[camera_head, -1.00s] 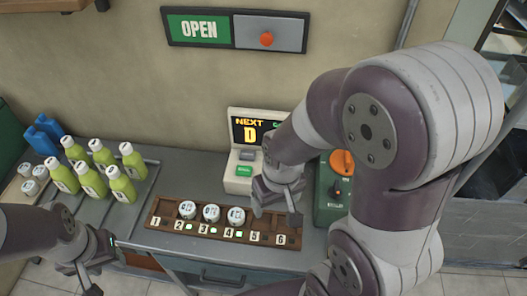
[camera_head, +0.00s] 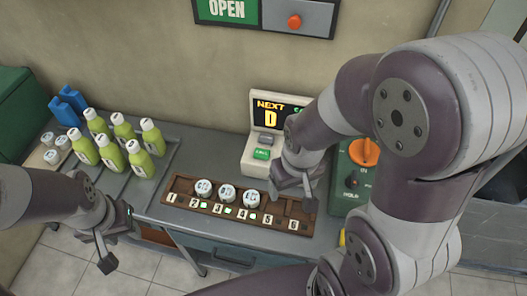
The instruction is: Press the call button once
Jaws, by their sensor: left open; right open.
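The call machine (camera_head: 257,165) is a cream box at the back of the counter. Its screen (camera_head: 272,112) reads "NEXT" and "D", with the right part hidden by my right arm. A green call button (camera_head: 262,154) sits on its sloped front, below a grey button (camera_head: 266,139). My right gripper (camera_head: 296,200) is open, pointing down over the right end of the numbered rack, in front and to the right of the call button and apart from it. My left gripper (camera_head: 99,255) is open and empty, low in front of the counter's left part.
A wooden rack (camera_head: 181,187) numbered 1 to 6 holds three white-lidded cups (camera_head: 227,192). Several green bottles (camera_head: 113,155) and blue packs (camera_head: 68,106) stand at left. A green machine with an orange knob (camera_head: 364,152) stands at right. An OPEN sign (camera_head: 227,10) hangs above.

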